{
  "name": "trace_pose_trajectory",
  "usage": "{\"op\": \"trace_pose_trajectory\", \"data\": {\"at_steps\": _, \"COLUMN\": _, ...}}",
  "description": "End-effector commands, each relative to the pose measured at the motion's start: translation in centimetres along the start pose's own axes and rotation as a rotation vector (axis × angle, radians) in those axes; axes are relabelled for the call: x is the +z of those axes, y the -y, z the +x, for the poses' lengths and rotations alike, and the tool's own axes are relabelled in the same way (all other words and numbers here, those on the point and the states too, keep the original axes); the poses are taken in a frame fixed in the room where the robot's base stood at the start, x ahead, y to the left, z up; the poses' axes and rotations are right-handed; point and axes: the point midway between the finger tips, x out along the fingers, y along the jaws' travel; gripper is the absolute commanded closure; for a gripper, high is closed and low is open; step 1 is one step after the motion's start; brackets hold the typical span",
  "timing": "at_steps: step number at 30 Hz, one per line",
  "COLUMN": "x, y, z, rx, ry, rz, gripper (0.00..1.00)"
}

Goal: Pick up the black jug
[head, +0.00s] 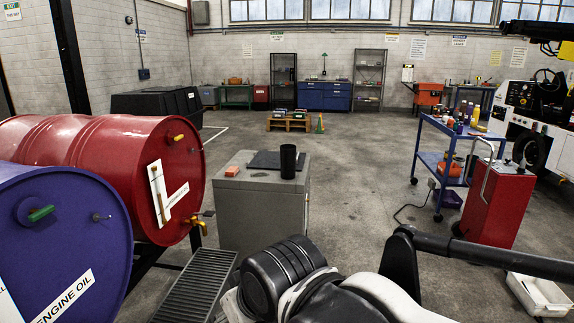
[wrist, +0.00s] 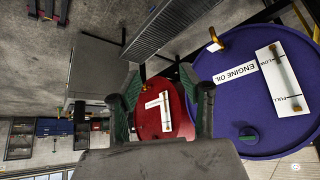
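The black jug (head: 288,161) stands upright on the grey cabinet (head: 232,203), at the right side of its top, by a dark flat mat (head: 262,160). The drums lie beyond the fingers. In the head view my arm fills the bottom middle, nearer than the cabinet, and the fingers are not visible there.
A small orange block (head: 232,171) lies on the cabinet's left side. A red drum (head: 130,160) and a purple drum (head: 65,245) lie to the left, with a floor grate (head: 195,285) below. A red cart (head: 495,205) and a blue trolley (head: 463,130) stand right. The floor behind the cabinet is mostly clear.

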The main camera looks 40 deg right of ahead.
Motion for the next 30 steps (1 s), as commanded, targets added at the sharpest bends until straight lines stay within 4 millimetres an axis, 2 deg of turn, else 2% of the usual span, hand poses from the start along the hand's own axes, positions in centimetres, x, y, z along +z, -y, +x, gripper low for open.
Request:
{"op": "trace_pose_trajectory", "data": {"at_steps": 12, "x": 0.0, "y": 0.0, "z": 0.0, "rx": 0.0, "ry": 0.0, "rz": 0.0, "gripper": 0.59}}
{"op": "trace_pose_trajectory", "data": {"at_steps": 24, "x": 0.0, "y": 0.0, "z": 0.0, "rx": 0.0, "ry": 0.0, "rz": 0.0, "gripper": 0.05}}
{"op": "trace_pose_trajectory", "data": {"at_steps": 30, "x": 0.0, "y": 0.0, "z": 0.0, "rx": 0.0, "ry": 0.0, "rz": 0.0, "gripper": 0.04}}
